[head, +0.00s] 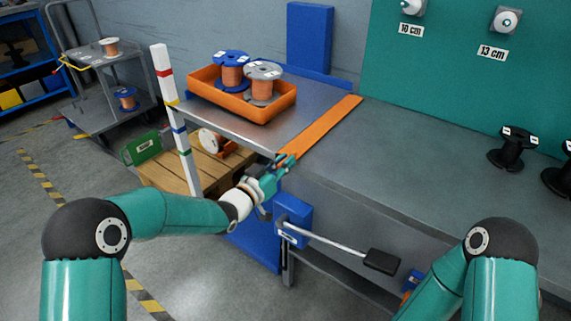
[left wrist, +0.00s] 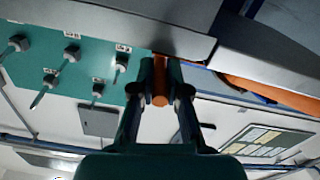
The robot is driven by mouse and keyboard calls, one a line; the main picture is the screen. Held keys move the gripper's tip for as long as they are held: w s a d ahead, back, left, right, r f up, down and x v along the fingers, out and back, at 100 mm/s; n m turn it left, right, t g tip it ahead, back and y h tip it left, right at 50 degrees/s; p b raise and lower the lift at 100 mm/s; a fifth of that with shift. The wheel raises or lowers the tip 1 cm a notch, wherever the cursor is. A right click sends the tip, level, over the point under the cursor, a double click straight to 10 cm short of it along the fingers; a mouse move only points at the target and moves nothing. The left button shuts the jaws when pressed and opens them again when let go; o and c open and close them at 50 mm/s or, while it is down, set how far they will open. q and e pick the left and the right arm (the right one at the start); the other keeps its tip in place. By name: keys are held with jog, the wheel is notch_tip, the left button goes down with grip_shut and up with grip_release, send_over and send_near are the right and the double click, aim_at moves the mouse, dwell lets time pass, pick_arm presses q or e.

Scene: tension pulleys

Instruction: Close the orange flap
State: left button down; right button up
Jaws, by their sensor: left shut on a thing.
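The orange flap (head: 325,127) shows as a long narrow strip lying along the seam between the left bench top and the grey worktop. My left gripper (head: 284,163) is at the near end of this strip, at the bench's front edge. In the left wrist view its two fingers are shut on an orange piece (left wrist: 160,86), which looks like the flap's near end. The fingers hide part of it. My right arm shows at the lower right, but its gripper is out of view.
A lever with a black pedal (head: 382,261) sticks out below the bench. Black spools (head: 512,150) stand on the right worktop.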

pick_arm(q)
jog(key=n, duration=0.1)
jog(key=r+n, duration=0.1)
jog(key=shift+w+a+r+n, duration=0.1)
jog(key=shift+a+r+n, duration=0.1)
jog(key=shift+n, duration=0.2)
jog(key=shift+w+a+r+n+p, duration=0.35)
jog(key=shift+w+a+n+p, duration=0.35)
jog(key=shift+n+p, duration=1.25)
jog(key=shift+w+a+r+n+p, duration=0.35)
jog(key=shift+a+n+p, duration=0.5)
jog(key=shift+n, duration=2.2)
jog(key=shift+w+a+r+n+p, duration=0.35)
jog(key=shift+w+a+n+p, duration=0.65)
jog(key=shift+n, duration=1.5)
jog(key=shift+s+d+p, duration=0.15)
jog(key=shift+s+p, duration=0.15)
jog(key=shift+s, duration=0.1)
jog(key=c, duration=1.2)
grip_release()
jog(key=shift+r, duration=0.1)
